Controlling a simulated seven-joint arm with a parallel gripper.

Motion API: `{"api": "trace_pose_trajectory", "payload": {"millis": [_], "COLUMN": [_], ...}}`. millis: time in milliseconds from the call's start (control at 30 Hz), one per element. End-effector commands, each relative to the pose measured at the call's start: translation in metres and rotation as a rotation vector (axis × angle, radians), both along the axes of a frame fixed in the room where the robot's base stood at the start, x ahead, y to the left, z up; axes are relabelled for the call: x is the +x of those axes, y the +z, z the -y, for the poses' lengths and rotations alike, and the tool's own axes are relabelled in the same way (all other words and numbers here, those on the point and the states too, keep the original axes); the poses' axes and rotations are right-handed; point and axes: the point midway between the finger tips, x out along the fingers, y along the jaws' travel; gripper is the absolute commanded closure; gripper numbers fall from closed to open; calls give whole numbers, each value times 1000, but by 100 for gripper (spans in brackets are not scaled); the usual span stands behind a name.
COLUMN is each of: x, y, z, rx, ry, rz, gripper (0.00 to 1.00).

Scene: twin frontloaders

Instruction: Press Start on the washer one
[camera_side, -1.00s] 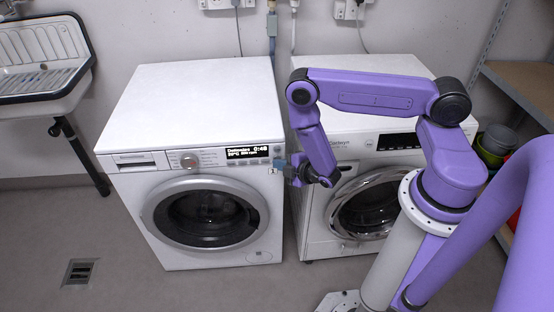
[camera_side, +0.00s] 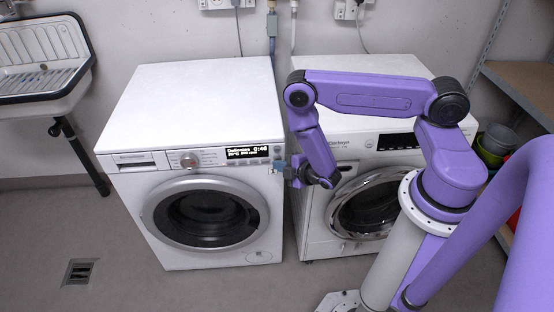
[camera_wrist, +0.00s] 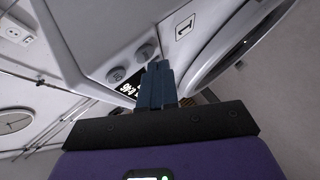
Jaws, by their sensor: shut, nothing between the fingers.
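Washer one (camera_side: 190,108) is the white front-loader on the left, with a sticker marked 1 near its panel's right end. Its panel has a round knob (camera_side: 189,160) and a lit display (camera_side: 247,152). My gripper (camera_side: 279,167) is shut and empty, at the right end of this panel. In the wrist view, the blue fingers of my gripper (camera_wrist: 158,68) point at the panel just beside a round grey button (camera_wrist: 145,51). A second round button (camera_wrist: 115,74) and the display (camera_wrist: 130,88) lie to the left. I cannot tell whether the fingertips touch the panel. The sticker (camera_wrist: 185,27) is above right.
A second white washer (camera_side: 340,215) stands right of washer one, partly behind my arm. A sink (camera_side: 45,60) is at the left, and shelves with bowls (camera_side: 495,145) are at the right. The floor in front of washer one is clear, with a drain (camera_side: 79,271).

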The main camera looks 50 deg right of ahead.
Motion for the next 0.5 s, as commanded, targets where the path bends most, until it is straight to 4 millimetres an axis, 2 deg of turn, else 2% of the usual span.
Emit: {"api": "trace_pose_trajectory", "payload": {"millis": [500], "x": [-8], "y": [-1], "z": [-9], "rx": [-1], "ry": [3], "rz": [-3], "gripper": [100]}}
